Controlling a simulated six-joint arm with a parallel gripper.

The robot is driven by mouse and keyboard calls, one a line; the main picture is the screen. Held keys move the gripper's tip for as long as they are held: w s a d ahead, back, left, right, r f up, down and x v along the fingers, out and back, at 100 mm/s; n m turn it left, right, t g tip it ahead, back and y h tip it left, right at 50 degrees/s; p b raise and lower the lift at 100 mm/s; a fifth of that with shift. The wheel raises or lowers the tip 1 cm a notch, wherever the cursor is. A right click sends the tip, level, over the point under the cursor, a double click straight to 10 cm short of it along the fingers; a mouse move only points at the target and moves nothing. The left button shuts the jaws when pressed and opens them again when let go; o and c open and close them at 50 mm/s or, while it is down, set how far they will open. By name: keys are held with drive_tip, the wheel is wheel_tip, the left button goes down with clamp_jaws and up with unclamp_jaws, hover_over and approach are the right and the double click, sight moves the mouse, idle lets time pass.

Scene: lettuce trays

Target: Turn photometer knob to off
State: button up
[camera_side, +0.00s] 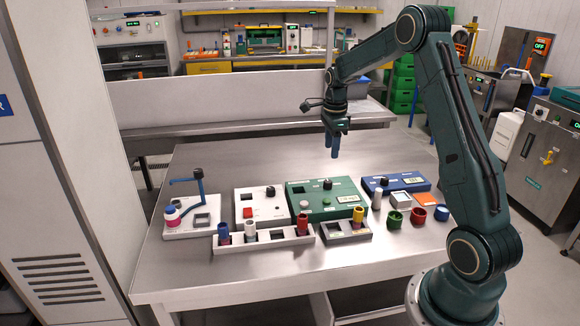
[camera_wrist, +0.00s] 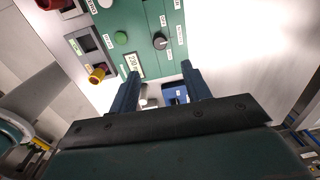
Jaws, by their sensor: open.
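A green instrument box (camera_side: 300,200) stands mid-table with a dark knob (camera_side: 327,184), a pale button and a small display. In the wrist view its knob (camera_wrist: 160,41) has a light pointer mark. A white box (camera_side: 245,208) to its left and a blue box (camera_side: 405,183) to its right also carry dark knobs.
In front stand a white rack (camera_side: 265,244) with coloured vials and a grey tray with a yellow vial (camera_side: 358,215). Red and green cups (camera_side: 394,219) are at the right; a white stand with a blue arm (camera_side: 187,182) is at the left. The table's back is clear.

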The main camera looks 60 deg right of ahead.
sight(329, 181)
drive_tip(key=f, duration=1.2)
drive_tip(key=shift+w+d+f, duration=0.15)
drive_tip(key=shift+d+f, duration=0.05)
drive_tip(key=shift+f, duration=0.1)
drive_tip(key=c, duration=1)
